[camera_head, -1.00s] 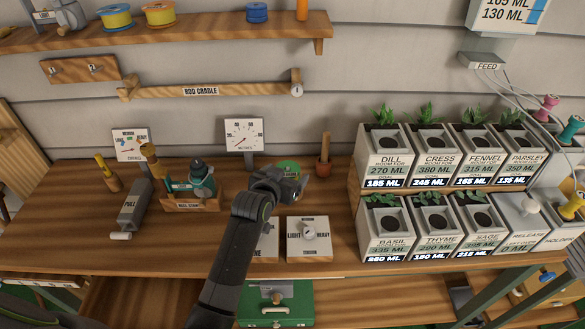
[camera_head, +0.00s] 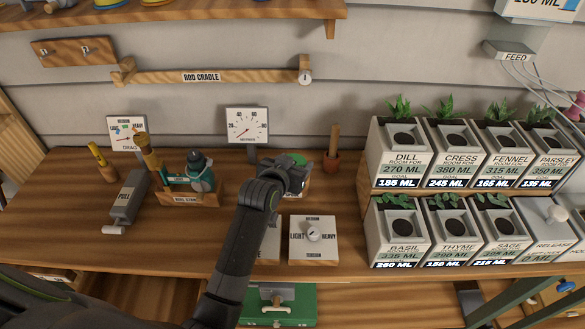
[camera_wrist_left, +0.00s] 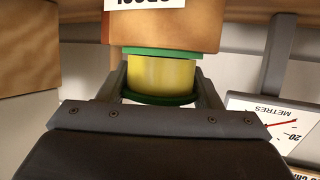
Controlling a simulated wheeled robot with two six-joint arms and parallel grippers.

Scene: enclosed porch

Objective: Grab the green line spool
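The green line spool (camera_head: 300,160) shows in the head view as a green disc behind my left gripper (camera_head: 294,171), which partly hides it. In the left wrist view the spool (camera_wrist_left: 160,74) has green rims and yellow line, against a wooden holder (camera_wrist_left: 165,33) with an upside-down label. The two fingers of my left gripper (camera_wrist_left: 162,88) are apart, one on each side of the spool. Whether they touch it cannot be told. My right gripper is in neither view.
A reel stand (camera_head: 190,194) is left, planter boxes (camera_head: 407,165) right. The rod cradle (camera_head: 215,76) is on the wall.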

